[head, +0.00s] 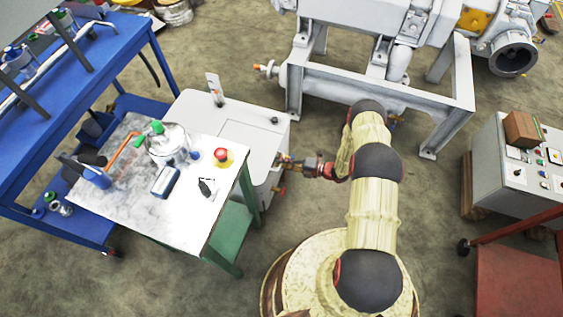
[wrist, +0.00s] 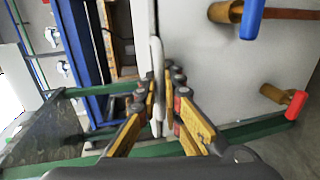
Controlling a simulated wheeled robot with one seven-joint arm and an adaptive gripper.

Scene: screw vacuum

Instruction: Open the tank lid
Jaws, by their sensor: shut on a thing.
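The white tank (head: 262,178) stands beside the work table, with its flat pale lid (head: 250,128) on top. The lid looks level and closed in the head view. My gripper (head: 281,162) is at the tank's right side, near the lid's edge. In the wrist view my gripper (wrist: 163,103) has its two fingers either side of a thin pale lip or handle (wrist: 157,75) at that edge and is shut on it. I cannot tell exactly how this piece joins the lid. The table hides part of the tank.
Valves with a blue handle (wrist: 252,18) and a red handle (wrist: 296,104) stick out of the tank's side close to my gripper. A grey machine frame (head: 380,88) stands behind.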

